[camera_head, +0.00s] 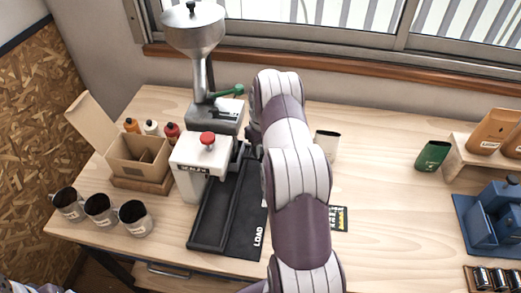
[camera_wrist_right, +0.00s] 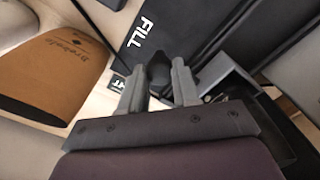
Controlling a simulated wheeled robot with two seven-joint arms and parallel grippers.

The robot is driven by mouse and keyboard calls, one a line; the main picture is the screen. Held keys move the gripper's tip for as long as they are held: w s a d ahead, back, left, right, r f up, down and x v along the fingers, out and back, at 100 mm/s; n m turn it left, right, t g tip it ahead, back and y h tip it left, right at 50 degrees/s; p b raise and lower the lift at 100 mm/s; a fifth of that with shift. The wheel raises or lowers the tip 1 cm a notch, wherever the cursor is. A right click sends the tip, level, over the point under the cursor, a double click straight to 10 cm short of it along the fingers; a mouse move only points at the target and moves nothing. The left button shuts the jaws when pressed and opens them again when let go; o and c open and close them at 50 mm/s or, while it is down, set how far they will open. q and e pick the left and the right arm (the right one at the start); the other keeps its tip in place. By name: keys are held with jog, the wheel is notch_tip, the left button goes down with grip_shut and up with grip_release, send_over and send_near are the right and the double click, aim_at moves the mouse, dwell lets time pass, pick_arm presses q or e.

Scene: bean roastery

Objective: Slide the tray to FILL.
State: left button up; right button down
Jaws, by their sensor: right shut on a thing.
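My right gripper (camera_wrist_right: 158,82) is shut on a small dark knob (camera_wrist_right: 158,72), just beside the white word FILL on a black mat (camera_wrist_right: 165,22). In the head view my right arm covers most of that gripper and the far part of the black mat (camera_head: 246,222), whose near end reads LOAD. A grey-black tray-like part (camera_wrist_right: 228,80) shows right of the fingers in the wrist view. Whether the knob belongs to the tray cannot be told. The white sealer (camera_head: 200,160) with a red button stands left of the mat. My left gripper is not in view.
A metal hopper machine (camera_head: 195,35) stands behind the sealer. Several mugs (camera_head: 100,210) and a cardboard box (camera_head: 138,160) are at left. The table's centre right is mostly clear.

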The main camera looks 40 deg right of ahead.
jog(key=shift+w+d+r, duration=0.15)
jog(key=shift+r, duration=0.05)
jog(key=c, duration=0.8)
grip_release()
jog(key=shift+f, duration=0.15)
notch_tip(320, 180, up, 6)
jog(key=shift+r+b, duration=0.25)
jog(key=shift+b, duration=0.6)
notch_tip(320, 180, up, 6)
jog(key=p, duration=0.4)
jog(key=shift+r, duration=0.1)
